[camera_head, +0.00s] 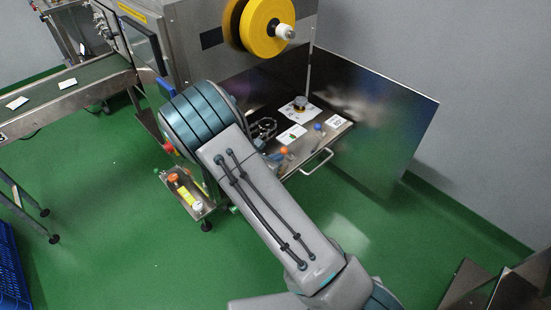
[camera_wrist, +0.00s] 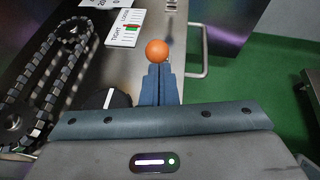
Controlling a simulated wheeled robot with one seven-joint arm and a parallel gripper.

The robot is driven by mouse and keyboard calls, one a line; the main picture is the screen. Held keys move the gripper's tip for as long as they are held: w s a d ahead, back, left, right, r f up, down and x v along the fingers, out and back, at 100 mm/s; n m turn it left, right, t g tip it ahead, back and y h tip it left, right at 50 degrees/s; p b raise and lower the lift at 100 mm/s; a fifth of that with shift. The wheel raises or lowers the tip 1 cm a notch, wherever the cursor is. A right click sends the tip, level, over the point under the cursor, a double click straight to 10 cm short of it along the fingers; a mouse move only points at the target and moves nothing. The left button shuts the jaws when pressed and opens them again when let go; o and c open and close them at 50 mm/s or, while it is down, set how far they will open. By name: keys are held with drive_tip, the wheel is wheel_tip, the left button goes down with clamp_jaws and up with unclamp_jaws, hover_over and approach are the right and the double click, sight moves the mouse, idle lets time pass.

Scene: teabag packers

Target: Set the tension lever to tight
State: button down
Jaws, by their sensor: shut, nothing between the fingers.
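The tension lever's orange ball knob (camera_wrist: 156,50) stands beside a white plate (camera_wrist: 125,28) lettered TIGHT and LOOSE.
A chain on sprockets (camera_wrist: 50,65) and a black dial (camera_wrist: 108,99) lie left of my fingers. A blue-knobbed lever (camera_head: 317,127) and a metal handle (camera_head: 318,163) are nearby. A tall metal panel (camera_head: 375,110) stands to the right. The green floor is open in front.

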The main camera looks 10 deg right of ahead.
sight(284, 150)
drive_tip(key=shift+d+r, duration=0.1)
drive_tip(key=shift+r, duration=0.1)
drive_tip(key=r+g+y+p, duration=0.1)
drive_tip(key=p, duration=0.1)
drive_tip(key=w+d+r+y+p, duration=0.1)
drive_tip(key=p, duration=0.1)
drive_tip(key=shift+d+r+g, duration=0.1)
drive_tip(key=shift+d+g, duration=0.05)
drive_tip(key=shift+g, duration=0.25)
drive_tip(key=y+p, duration=0.1)
drive_tip(key=p, duration=0.1)
drive_tip(key=w+d+r+g+y+p, duration=0.1)
drive_tip(key=p, duration=0.1)
drive_tip(key=d+g+p, duration=0.1)
drive_tip(key=p, duration=0.1)
drive_tip(key=shift+w+d+r+m+y+p, duration=0.1)
drive_tip(key=shift+w+r+m+y+p, duration=0.1)
drive_tip(key=shift+r+m+y+p, duration=0.15)
drive_tip(key=w+d+g+y+p, duration=0.1)
drive_tip(key=w+d+p, duration=0.2)
drive_tip(key=d+p, duration=0.2)
drive_tip(key=shift+w+f+y+p, duration=0.25)
drive_tip(key=shift+w+y+p, duration=0.1)
drive_tip(key=shift+p, duration=0.65)
